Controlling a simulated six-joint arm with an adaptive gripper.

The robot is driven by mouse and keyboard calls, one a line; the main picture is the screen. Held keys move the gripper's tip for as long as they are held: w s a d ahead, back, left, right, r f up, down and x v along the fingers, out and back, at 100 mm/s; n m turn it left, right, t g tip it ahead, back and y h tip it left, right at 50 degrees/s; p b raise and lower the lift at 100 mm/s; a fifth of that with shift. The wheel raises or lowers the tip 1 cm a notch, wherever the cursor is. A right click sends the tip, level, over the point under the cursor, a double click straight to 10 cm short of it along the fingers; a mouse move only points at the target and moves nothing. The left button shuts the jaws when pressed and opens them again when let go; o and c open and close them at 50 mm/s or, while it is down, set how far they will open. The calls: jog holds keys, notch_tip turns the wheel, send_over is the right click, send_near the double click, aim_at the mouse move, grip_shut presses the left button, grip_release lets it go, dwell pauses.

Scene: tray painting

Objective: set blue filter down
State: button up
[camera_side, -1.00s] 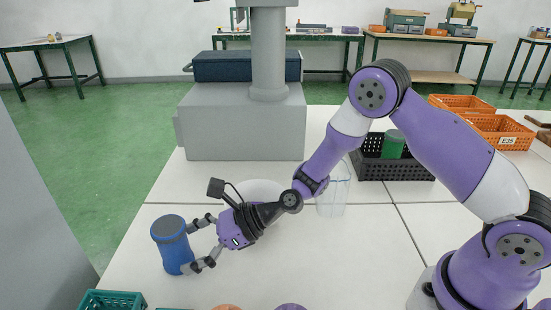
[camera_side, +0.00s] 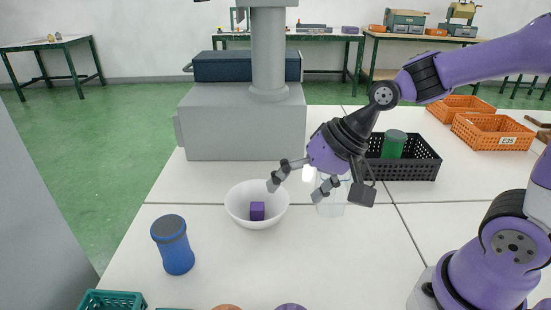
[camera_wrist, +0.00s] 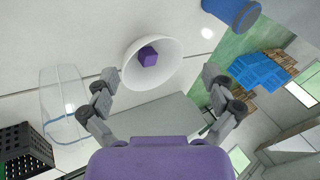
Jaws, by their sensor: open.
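The blue filter (camera_side: 173,245) is a blue cylinder with a dark grey top. It stands upright on the white table at the left in the side view, and part of it shows at the top of the wrist view (camera_wrist: 232,12). My gripper (camera_side: 296,188) is open and empty, raised above the table to the right of the filter and apart from it. In the wrist view its fingers (camera_wrist: 160,80) are spread wide with nothing between their tips but a view of the bowl beyond.
A white bowl (camera_side: 240,217) holding a purple cube (camera_side: 257,211) stands near my gripper. A clear beaker (camera_side: 331,205) is just behind my gripper. A black crate (camera_side: 412,171) holds a green cylinder (camera_side: 394,144). Orange crates (camera_side: 493,132) are at the back right, a teal crate (camera_side: 112,300) at the front left.

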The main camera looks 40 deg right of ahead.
jog(key=s+d+r+n+h, duration=0.3)
jog(key=s+d+r+n, duration=0.2)
jog(key=s+d, duration=0.2)
jog(key=shift+s+n+h, duration=0.3)
jog(key=shift+n+h, duration=0.1)
dwell(0.7)
